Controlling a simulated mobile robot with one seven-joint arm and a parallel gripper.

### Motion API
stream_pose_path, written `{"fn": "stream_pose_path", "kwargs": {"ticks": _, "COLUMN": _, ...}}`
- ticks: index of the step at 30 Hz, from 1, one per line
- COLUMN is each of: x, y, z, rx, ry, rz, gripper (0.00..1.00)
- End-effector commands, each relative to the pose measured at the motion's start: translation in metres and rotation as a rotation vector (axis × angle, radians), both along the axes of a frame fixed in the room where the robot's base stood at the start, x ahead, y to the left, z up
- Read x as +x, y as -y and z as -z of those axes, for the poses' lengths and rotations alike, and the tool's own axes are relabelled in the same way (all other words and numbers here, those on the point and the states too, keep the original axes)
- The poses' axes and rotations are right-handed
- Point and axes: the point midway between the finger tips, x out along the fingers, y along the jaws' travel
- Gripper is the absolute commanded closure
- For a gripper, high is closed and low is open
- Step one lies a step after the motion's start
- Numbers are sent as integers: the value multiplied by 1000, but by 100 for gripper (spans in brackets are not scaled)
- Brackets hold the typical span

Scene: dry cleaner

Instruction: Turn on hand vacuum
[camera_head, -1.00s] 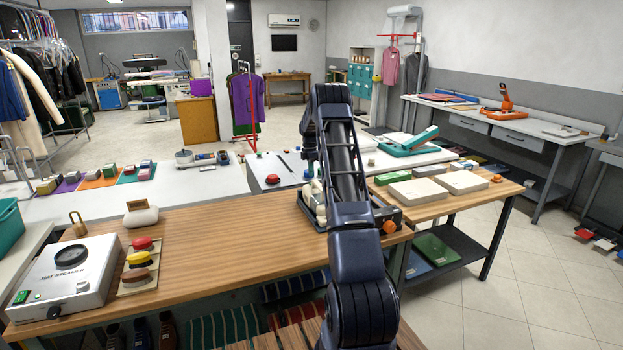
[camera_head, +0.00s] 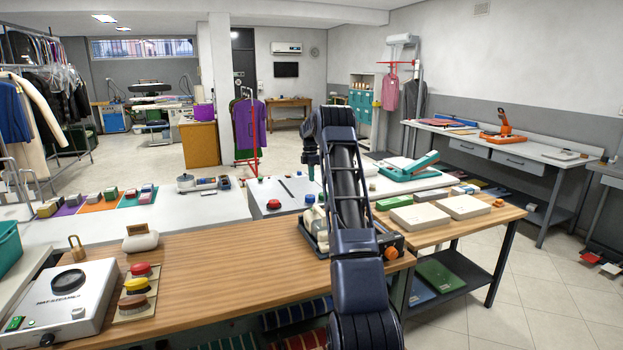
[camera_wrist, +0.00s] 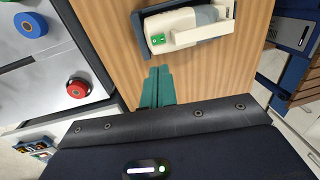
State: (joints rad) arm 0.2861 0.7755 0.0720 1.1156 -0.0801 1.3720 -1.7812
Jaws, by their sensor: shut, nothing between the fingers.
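The hand vacuum (camera_wrist: 182,28) is cream-white with a grey part and a small green switch (camera_wrist: 157,39) on its body. It lies in a shallow holder (camera_wrist: 211,38) on the wooden table, at the top of the wrist view. In the head view the vacuum (camera_head: 318,221) is partly hidden behind my arm, near the table's right end. My gripper (camera_wrist: 157,72) has teal fingers, shut together with nothing between them. In the wrist view its tips are just below the switch in the picture, with a visible gap; their exact height is unclear.
A grey panel with a red button (camera_wrist: 77,87) stands beside the wooden table (camera_head: 220,255). White boxes (camera_head: 419,217) lie on the right table. The wooden table's middle is clear.

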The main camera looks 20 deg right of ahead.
Motion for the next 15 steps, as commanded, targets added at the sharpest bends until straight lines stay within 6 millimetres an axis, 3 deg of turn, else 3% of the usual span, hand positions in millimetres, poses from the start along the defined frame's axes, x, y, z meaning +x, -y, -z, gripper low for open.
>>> {"fn": "stream_pose_path", "kwargs": {"ticks": 15, "x": -8, "y": 1, "z": -2, "rx": 0, "ry": 0, "rz": 7, "gripper": 100}}
